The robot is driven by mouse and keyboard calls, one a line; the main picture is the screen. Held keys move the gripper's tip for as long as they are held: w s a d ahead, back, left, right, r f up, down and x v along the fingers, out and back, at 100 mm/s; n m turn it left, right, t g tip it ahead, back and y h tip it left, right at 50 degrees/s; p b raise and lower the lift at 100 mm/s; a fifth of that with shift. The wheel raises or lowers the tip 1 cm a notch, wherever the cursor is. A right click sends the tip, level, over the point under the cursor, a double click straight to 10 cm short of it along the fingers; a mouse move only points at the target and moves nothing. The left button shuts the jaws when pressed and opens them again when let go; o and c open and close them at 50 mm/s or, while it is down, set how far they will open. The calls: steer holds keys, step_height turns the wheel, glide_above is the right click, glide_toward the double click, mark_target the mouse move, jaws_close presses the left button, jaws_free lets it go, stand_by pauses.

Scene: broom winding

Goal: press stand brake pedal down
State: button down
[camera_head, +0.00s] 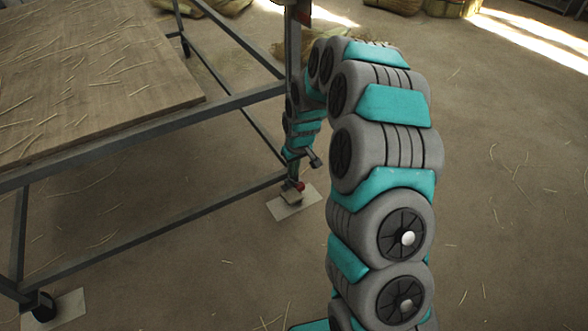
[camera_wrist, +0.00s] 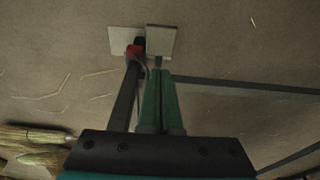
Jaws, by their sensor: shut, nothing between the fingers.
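The stand's near right leg (camera_wrist: 125,97) comes down to a foot on a pale floor plate (camera_head: 289,208). A small red part, which looks like the brake pedal (camera_head: 300,186), sits at this foot. It also shows in the wrist view (camera_wrist: 134,51), beside a dark wheel-like part. In the head view my arm partly hides this area.
A wooden tabletop (camera_head: 90,75) with loose straw rests on the grey metal frame at left. Another caster (camera_head: 44,306) stands on a plate at lower left. Straw brooms (camera_wrist: 35,145) show at the wrist view's lower left. The floor at right is mostly clear.

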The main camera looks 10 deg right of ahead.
mark_target(295, 199)
steer(key=f, duration=1)
steer(key=shift+w+f+b, duration=0.2)
steer(key=shift+f+b, duration=0.1)
steer(key=shift+f, duration=0.1)
steer(key=shift+s+d+f, duration=0.1)
steer(key=shift+s+f, duration=0.35)
steer(key=shift+f, duration=0.1)
steer(key=shift+s+f, duration=0.1)
steer(key=shift+f, duration=0.05)
steer(key=shift+s+f+t+y+b, duration=0.2)
steer(key=shift+f+t+y+b, duration=0.15)
steer(key=shift+t, duration=0.55)
steer(key=shift+d+f+t, duration=0.1)
steer(key=shift+t, duration=0.5)
steer(key=shift+f, duration=0.1)
steer(key=shift+f+b, duration=0.2)
steer(key=shift+b, duration=0.1)
steer(key=shift+s+f, duration=0.2)
steer(key=shift+f, duration=0.45)
